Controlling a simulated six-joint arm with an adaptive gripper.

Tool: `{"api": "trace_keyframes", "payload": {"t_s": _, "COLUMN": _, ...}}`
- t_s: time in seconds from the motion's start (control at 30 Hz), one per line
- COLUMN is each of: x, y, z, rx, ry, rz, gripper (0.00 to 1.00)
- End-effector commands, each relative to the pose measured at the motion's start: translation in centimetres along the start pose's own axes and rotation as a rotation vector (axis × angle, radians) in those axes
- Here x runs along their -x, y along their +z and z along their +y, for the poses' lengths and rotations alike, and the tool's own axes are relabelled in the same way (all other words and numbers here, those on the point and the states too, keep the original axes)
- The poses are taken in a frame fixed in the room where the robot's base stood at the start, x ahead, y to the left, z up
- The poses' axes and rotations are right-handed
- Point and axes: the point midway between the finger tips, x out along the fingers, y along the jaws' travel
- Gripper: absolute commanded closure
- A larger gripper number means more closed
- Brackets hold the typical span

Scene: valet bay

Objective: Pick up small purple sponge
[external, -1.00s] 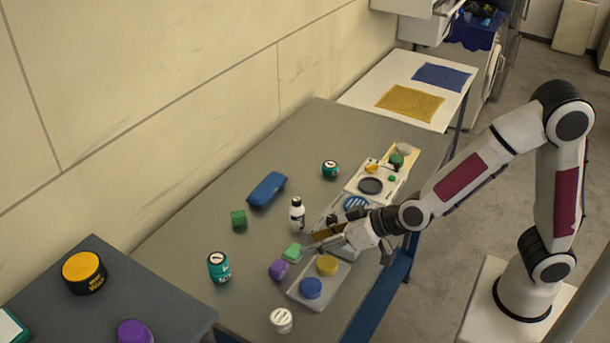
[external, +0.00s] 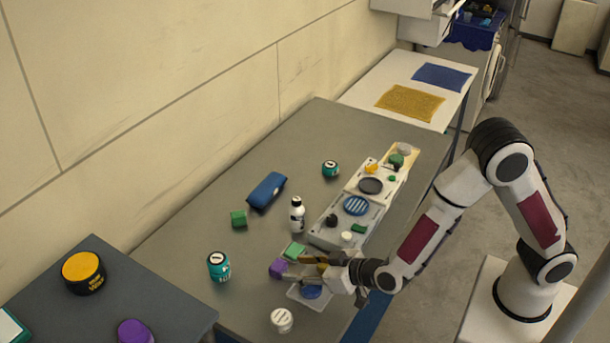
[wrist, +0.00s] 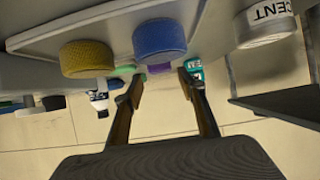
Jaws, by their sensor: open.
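The small purple sponge (external: 278,268) lies on the grey table, left of the tray with round pads. In the wrist view the purple sponge (wrist: 158,69) shows between and beyond the fingertips, partly hidden by the blue round pad. My gripper (external: 293,266) is open, with its fingers pointing left at the sponge from just to its right. In the wrist view my gripper (wrist: 161,83) has its two fingers well apart and nothing between them. Whether a finger touches the sponge I cannot tell.
A green sponge (external: 294,251) lies close behind the purple one. The blue pad (external: 311,291) sits on the light tray under my gripper; the yellow pad (wrist: 87,58) is beside it. A white bottle (external: 297,215), a teal jar (external: 219,266) and a white-lidded jar (external: 281,320) stand nearby.

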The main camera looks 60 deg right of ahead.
Motion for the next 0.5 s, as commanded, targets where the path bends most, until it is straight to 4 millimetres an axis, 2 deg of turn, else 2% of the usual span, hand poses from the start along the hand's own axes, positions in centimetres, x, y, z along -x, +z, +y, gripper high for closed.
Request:
{"api": "trace_keyframes", "payload": {"t_s": 0.23, "x": -0.2, "y": 0.0, "z": 0.0, "rx": -0.001, "ry": 0.000, "rz": -0.001, "gripper": 0.60}}
{"api": "trace_keyframes", "payload": {"t_s": 0.5, "x": -2.0, "y": 0.0, "z": 0.0, "rx": -0.001, "ry": 0.000, "rz": -0.001, "gripper": 0.60}}
